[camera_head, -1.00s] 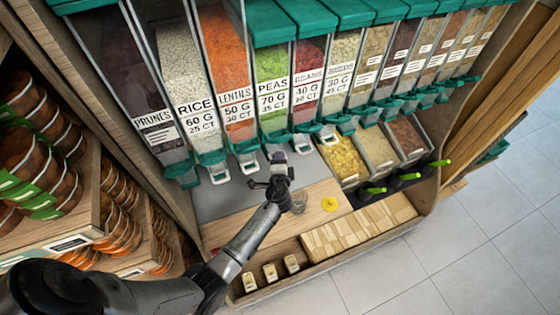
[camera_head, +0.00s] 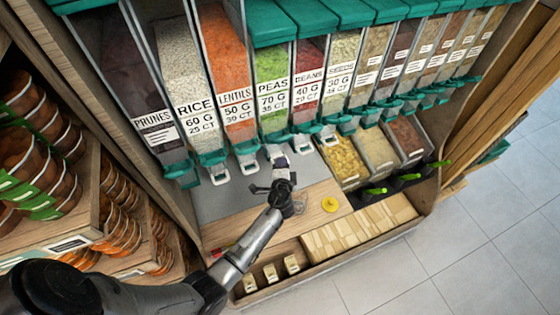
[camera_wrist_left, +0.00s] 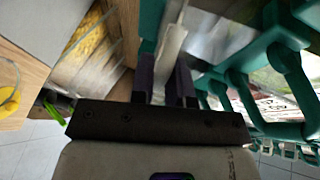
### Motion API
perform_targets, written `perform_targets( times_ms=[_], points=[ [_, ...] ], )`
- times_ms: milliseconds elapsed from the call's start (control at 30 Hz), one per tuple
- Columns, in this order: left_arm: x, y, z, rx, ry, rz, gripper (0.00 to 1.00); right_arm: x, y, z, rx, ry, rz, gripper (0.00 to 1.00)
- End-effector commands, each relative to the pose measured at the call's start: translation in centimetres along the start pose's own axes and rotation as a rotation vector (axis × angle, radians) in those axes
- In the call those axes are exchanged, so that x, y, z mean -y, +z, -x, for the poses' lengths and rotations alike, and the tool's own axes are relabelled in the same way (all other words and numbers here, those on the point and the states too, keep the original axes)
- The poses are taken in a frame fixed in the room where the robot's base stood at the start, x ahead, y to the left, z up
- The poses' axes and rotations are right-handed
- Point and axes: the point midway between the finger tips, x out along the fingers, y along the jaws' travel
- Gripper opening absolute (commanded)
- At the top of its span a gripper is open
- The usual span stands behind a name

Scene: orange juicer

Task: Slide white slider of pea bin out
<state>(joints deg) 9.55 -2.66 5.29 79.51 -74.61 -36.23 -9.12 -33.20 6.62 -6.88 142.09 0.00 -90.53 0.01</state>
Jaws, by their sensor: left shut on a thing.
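The pea bin (camera_head: 272,85), filled with green peas and labelled PEAS, stands in the dispenser row with a teal spout at its bottom. My left gripper (camera_head: 281,163) is just below and in front of that spout. Its white slider (camera_head: 274,151) shows partly behind the fingertips. In the left wrist view, my two dark fingers (camera_wrist_left: 167,80) are shut on the white slider (camera_wrist_left: 173,40), and their tips cover its near end. My right gripper is in no view.
Neighbouring lentil (camera_head: 232,90) and bean bins (camera_head: 307,85) have similar teal spouts and white sliders close on both sides. Below lies a grey and wooden counter (camera_head: 240,222) with a yellow round item (camera_head: 330,204). Open bins (camera_head: 345,160) stand to the right.

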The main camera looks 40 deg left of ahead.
Motion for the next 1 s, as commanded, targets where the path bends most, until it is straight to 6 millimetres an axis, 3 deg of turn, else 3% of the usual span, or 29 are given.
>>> perform_targets(
  times_ms=[100,367,400,600,867,1000],
  points=[
    [-0.9,-0.7,1.8,-0.001,0.008,-0.002,0.0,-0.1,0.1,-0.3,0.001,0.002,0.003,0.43],
    [-0.8,-0.9,2.0,-0.003,0.008,-0.002,0.0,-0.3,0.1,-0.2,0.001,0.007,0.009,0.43],
    [-0.8,-0.9,2.0,-0.004,0.008,-0.002,0.18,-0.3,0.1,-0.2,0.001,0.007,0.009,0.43],
    [-0.7,-0.8,1.9,-0.002,0.006,-0.001,0.37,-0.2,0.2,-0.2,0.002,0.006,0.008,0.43],
    [-0.5,-0.8,2.0,-0.001,0.003,0.0,0.37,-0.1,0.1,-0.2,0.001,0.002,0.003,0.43],
    [-0.5,-0.8,3.3,-0.001,0.005,-0.001,0.37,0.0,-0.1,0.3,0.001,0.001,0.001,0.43]
  ],
)
